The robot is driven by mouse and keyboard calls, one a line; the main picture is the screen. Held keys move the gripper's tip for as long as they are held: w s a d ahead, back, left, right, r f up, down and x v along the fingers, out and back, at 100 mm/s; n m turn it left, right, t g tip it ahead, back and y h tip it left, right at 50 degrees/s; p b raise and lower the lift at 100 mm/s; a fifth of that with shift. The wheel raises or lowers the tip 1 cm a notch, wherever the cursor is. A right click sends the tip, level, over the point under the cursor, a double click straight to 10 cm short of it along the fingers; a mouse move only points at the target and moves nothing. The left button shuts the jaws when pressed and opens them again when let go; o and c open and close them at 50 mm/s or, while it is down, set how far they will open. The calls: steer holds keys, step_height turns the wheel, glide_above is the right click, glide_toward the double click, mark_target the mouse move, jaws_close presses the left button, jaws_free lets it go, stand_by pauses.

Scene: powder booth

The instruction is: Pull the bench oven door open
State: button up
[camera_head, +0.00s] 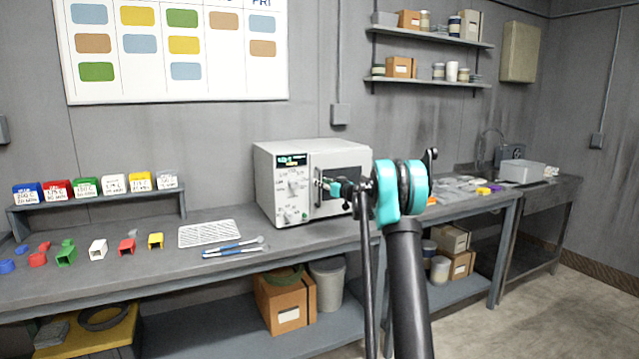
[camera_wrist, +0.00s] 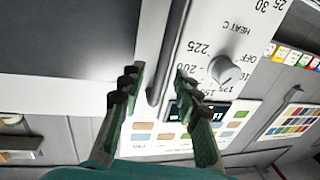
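The bench oven (camera_head: 310,160) is a pale box on the workbench, with dials and a small display on the left of its front. Its dark-windowed door (camera_head: 346,158) looks shut and also fills the upper left of the wrist view (camera_wrist: 70,40). The upright handle bar (camera_wrist: 168,55) runs along the door's edge beside the dial panel. My gripper (camera_wrist: 156,72) is open, with one finger on each side of the bar in the wrist view. A gap shows beside each finger; the exact depth is unclear. In the head view my gripper (camera_head: 328,187) is at the handle, and my arm hides the door's right part.
A white wire rack (camera_head: 209,233) and blue-handled tools (camera_head: 234,247) lie on the workbench (camera_head: 180,270) left of the oven. Small coloured parts lie further left. A grey bin (camera_head: 327,284) and a cardboard box (camera_head: 280,302) stand underneath. Open floor is at right.

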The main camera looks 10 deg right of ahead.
steer(key=shift+x, duration=1.15)
steer(key=shift+c, duration=0.6)
jaws_close()
